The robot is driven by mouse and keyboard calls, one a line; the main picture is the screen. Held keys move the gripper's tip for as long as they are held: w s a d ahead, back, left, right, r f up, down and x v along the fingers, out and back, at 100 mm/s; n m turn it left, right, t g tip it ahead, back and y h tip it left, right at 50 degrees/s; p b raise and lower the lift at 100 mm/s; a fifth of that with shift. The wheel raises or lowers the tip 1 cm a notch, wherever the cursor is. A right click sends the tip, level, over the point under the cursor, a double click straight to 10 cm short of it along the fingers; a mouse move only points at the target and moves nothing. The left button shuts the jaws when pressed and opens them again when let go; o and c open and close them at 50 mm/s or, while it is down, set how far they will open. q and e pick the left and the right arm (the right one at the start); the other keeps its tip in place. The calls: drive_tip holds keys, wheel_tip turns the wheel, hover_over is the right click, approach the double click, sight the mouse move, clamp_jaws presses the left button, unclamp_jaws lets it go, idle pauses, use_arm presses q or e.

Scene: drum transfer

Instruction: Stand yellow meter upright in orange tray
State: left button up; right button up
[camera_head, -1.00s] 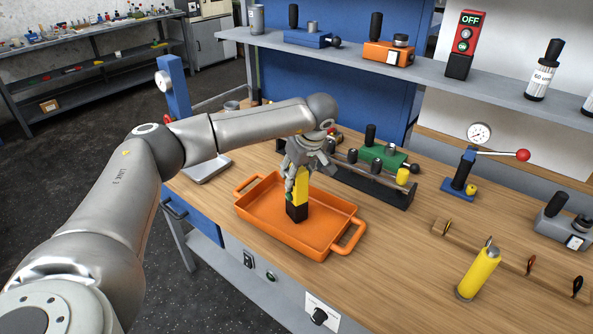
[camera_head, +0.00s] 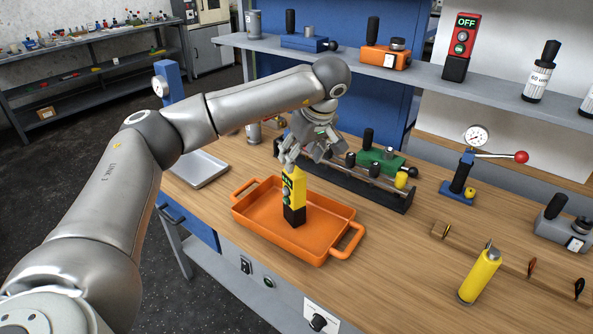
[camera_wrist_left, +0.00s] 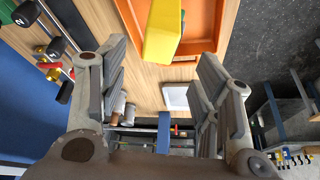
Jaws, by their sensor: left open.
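The yellow meter (camera_head: 294,198), with a black lower part and a small dark display, stands upright in the orange tray (camera_head: 262,231) in the head view. My left gripper (camera_head: 293,163) is open just above the meter's top, with its fingers apart from it as far as I can see. In the left wrist view the meter's yellow top (camera_wrist_left: 163,30) shows beyond the open fingers (camera_wrist_left: 165,75), in front of the tray (camera_wrist_left: 203,25). My right gripper is not in view.
A rack with black-knobbed tools (camera_head: 340,178) stands behind the tray. A yellow cylinder (camera_head: 480,275) and a gauge press (camera_head: 465,170) stand to the right. The shelf (camera_head: 330,57) runs above the back. Bare wood lies right of the tray.

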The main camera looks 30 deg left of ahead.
use_arm(q)
drive_tip(key=shift+v, duration=1.85)
